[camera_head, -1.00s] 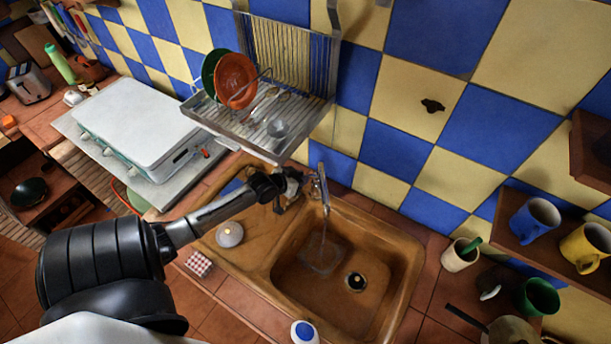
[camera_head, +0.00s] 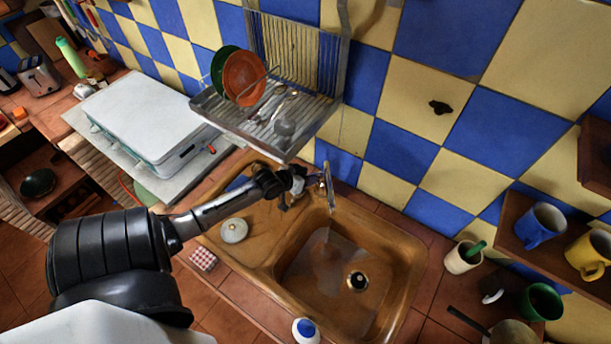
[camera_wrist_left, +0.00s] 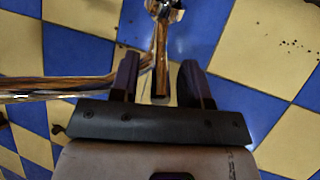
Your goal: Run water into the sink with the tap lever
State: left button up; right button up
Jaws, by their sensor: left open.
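The metal tap (camera_head: 327,187) stands at the back edge of the brown sink (camera_head: 281,281). In the left wrist view a chrome tap rod (camera_wrist_left: 160,55) runs down between my fingers, and a longer chrome pipe (camera_wrist_left: 60,85) extends left. My left gripper (camera_head: 302,186) is beside the tap in the head view; its open fingers also show in the left wrist view (camera_wrist_left: 160,85), on either side of the rod. Whether they touch it I cannot tell. A pale, watery patch lies in the basin near the dark drain (camera_head: 358,281); a falling stream is hard to make out. My right gripper is not in view.
A dish rack (camera_head: 270,117) with plates hangs above the tap on the left. A round pale object (camera_head: 234,230) and a checked block (camera_head: 203,259) are left of the basin. A white cup (camera_head: 462,257) stands to the right.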

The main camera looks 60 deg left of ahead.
pick_arm(q)
jog(key=shift+s, duration=0.1)
jog(key=v, duration=1.3)
jog(key=shift+s+r, duration=0.15)
jog(key=shift+s, duration=0.1)
